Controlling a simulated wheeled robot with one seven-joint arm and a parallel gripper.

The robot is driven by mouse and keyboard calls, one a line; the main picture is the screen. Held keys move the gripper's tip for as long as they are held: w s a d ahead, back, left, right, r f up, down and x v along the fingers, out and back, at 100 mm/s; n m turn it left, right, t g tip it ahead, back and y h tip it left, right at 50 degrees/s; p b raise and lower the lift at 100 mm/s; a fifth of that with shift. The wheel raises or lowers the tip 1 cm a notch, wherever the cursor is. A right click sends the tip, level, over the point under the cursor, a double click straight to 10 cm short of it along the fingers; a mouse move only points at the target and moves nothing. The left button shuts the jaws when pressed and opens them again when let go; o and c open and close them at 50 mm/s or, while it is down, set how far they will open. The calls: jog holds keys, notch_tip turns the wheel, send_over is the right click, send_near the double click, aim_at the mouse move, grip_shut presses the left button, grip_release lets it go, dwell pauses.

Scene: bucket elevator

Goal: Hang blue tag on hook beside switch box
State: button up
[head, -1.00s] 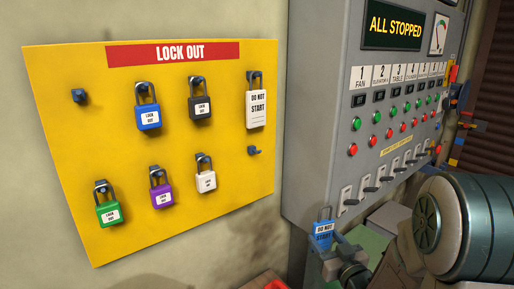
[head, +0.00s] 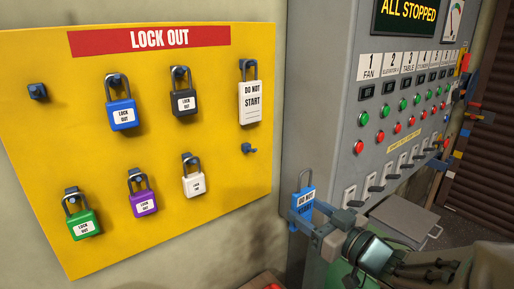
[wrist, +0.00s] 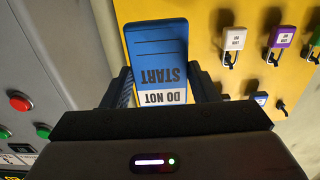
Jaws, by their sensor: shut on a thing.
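The blue tag (head: 304,198), marked DO NOT START, has a loop at its top and stands roughly upright. My gripper (head: 303,214) is shut on its lower part, in front of the left edge of the grey switch box (head: 330,120). In the wrist view the blue tag (wrist: 160,50) is upside down between the fingers (wrist: 165,85). An empty hook (head: 250,149) is low on the right side of the yellow lock-out board (head: 225,165), up and left of the tag. Another empty hook (head: 38,92) is at the board's upper left.
Blue (head: 122,114), black (head: 184,103), green (head: 82,224), purple (head: 142,203) and white (head: 193,184) padlocks hang on the board. A white DO NOT START tag (head: 250,102) hangs above the right empty hook. Switch levers (head: 375,187) stick out of the box front.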

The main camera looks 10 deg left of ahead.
jog(key=shift+a, duration=0.2)
jog(key=shift+w+a+r+p, duration=0.15)
jog(key=shift+a+p, duration=0.15)
jog(key=shift+p, duration=0.05)
jog(key=p+x, duration=0.3)
jog(key=x, duration=1.4)
jog(key=shift+w+a, duration=0.2)
jog(key=shift+f, duration=0.65)
jog(key=shift+s+d, duration=0.1)
jog(key=shift+d, duration=0.1)
jog(key=shift+f, duration=0.15)
